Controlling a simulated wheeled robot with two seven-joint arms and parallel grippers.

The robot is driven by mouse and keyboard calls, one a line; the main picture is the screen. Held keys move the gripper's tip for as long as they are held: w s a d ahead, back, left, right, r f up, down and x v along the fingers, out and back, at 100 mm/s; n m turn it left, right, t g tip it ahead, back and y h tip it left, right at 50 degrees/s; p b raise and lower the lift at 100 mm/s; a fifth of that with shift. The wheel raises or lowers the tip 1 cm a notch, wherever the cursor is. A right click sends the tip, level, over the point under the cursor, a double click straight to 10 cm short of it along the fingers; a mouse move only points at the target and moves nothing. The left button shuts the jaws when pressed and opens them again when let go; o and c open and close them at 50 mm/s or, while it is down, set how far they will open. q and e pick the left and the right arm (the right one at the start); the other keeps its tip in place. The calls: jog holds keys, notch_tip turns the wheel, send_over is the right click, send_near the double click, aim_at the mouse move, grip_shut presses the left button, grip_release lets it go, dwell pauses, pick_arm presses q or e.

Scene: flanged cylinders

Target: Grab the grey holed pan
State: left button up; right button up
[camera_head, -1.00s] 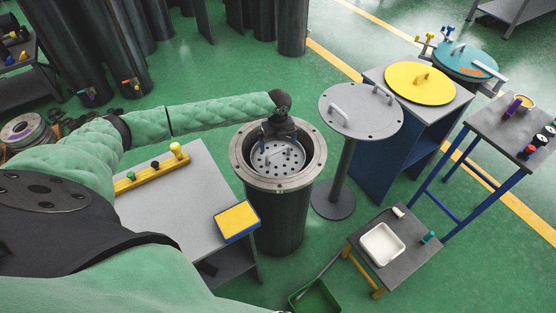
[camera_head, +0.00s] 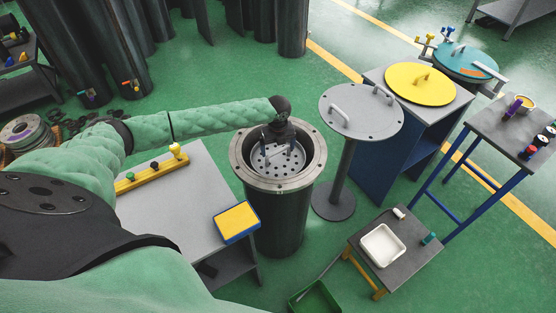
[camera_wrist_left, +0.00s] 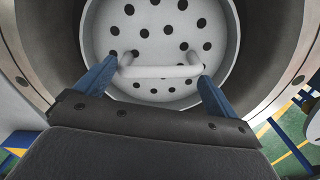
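The grey holed pan (camera_head: 284,166) sits inside the round flanged cylinder (camera_head: 275,222). It is a light grey round dish with many holes and a raised bar handle. My left gripper (camera_head: 278,152) is inside the cylinder's mouth, over the pan. In the left wrist view the pan (camera_wrist_left: 160,20) fills the upper middle, and its handle (camera_wrist_left: 160,71) runs crosswise between the two blue fingers of my left gripper (camera_wrist_left: 158,75). The fingers are wide apart, one near each end of the handle; I cannot tell whether they touch it. My right gripper is not in view.
The cylinder's bolted metal flange (camera_head: 319,155) surrounds the gripper closely. A grey lid on a stand (camera_head: 360,112) is just right. A grey table (camera_head: 180,215) stands at left, a low table with a white tray (camera_head: 382,246) at lower right. Green floor lies between.

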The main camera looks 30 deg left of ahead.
pick_arm(q)
jog(key=c, duration=0.6)
jog(key=shift+r+p, duration=1.7)
jog(key=shift+r, duration=0.3)
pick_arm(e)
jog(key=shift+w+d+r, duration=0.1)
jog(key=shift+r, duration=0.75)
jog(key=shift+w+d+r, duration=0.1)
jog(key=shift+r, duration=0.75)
